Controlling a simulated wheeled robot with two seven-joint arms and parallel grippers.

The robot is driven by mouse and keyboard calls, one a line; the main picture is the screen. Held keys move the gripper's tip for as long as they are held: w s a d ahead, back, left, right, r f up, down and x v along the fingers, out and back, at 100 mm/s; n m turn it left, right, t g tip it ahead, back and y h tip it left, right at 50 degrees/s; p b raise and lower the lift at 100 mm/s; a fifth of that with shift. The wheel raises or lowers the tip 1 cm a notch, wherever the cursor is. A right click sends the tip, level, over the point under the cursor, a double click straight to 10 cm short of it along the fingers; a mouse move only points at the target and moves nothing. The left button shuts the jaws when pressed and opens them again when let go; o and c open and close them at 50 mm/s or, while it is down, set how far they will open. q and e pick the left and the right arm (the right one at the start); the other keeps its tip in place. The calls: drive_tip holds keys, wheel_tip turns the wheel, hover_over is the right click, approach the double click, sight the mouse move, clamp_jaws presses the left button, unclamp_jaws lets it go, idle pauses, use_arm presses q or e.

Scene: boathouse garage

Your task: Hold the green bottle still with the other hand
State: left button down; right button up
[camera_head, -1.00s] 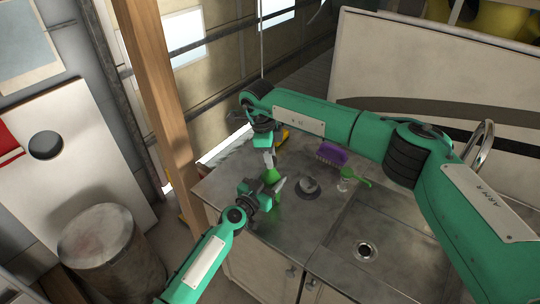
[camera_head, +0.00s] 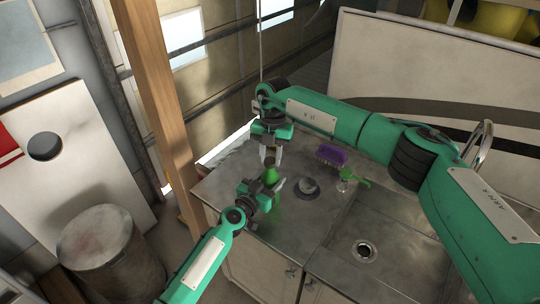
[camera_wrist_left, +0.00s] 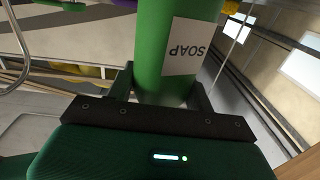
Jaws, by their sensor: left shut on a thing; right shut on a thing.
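The green bottle (camera_head: 271,173) stands near the left end of the metal counter. It also fills the upper middle of the left wrist view (camera_wrist_left: 150,45), with a white SOAP label facing the camera. My left gripper (camera_head: 264,185) is shut around its body, a dark finger on each side in the left wrist view (camera_wrist_left: 165,88). My right gripper (camera_head: 270,153) comes from above, fingers pointing down, shut at the bottle's top. The exact contact there is small and partly hidden.
A grey round piece (camera_head: 307,188) sits on the counter (camera_head: 310,222) just right of my left gripper. Farther right are a purple brush (camera_head: 331,154) and a clear dispenser with a green pump (camera_head: 352,181). The sink (camera_head: 385,232) is at the front right; a wooden post (camera_head: 160,100) stands left.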

drive_tip(key=m, duration=0.3)
drive_tip(key=m+y, duration=0.1)
drive_tip(key=m, duration=0.2)
drive_tip(key=shift+d+t, duration=0.15)
drive_tip(key=shift+t, duration=0.15)
use_arm(q)
drive_tip(key=shift+f, duration=0.1)
use_arm(e)
drive_tip(key=m, duration=0.6)
drive_tip(key=shift+t, duration=0.4)
drive_tip(key=o, duration=1)
drive_tip(key=shift+s, duration=0.1)
drive_tip(key=r, duration=0.4)
drive_tip(key=d+r, duration=0.1)
drive_tip(key=r, duration=0.6)
drive_tip(key=shift+w+d+r, duration=0.2)
drive_tip(key=shift+d+r, duration=0.2)
use_arm(q)
drive_tip(key=shift+c, duration=2.4)
unclamp_jaws()
